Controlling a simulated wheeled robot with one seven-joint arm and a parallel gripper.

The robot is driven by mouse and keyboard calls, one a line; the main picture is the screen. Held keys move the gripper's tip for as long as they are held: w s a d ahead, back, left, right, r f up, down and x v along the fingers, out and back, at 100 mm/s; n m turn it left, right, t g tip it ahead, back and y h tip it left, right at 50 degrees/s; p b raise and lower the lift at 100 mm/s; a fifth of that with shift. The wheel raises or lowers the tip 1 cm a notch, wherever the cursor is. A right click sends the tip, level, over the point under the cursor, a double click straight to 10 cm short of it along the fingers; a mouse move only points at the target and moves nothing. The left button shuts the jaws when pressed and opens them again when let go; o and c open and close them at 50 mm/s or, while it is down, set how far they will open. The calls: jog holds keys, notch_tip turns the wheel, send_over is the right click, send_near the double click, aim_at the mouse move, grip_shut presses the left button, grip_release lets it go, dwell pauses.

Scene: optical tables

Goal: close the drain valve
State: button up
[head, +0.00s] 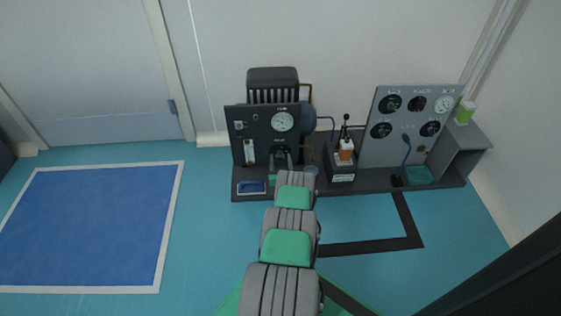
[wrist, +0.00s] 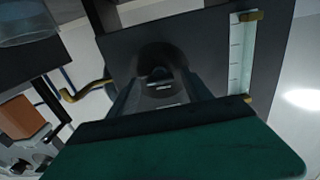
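The black panel (head: 262,125) with a round gauge stands at the left end of the dark bench. My gripper (head: 282,158) reaches its lower front, and hides much of what is there. In the wrist view, the two dark fingers of my gripper (wrist: 159,95) stand apart on either side of a dark rounded fitting (wrist: 157,70) on the panel. This fitting may be the drain valve; its handle position cannot be made out. Contact between fingers and fitting cannot be told.
A sight tube (wrist: 241,58) is on the panel beside my gripper. A blue-and-white object (head: 252,187) and a clear cup (head: 311,171) are close by on the bench. A lever unit (head: 343,160) and a grey gauge panel (head: 405,128) stand to the right.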

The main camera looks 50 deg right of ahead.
grip_shut()
dwell(0.4)
jog(key=shift+n, duration=0.4)
jog(key=shift+n+b, duration=0.6)
jog(key=shift+n, duration=8)
jog(key=shift+o, duration=0.6)
grip_release()
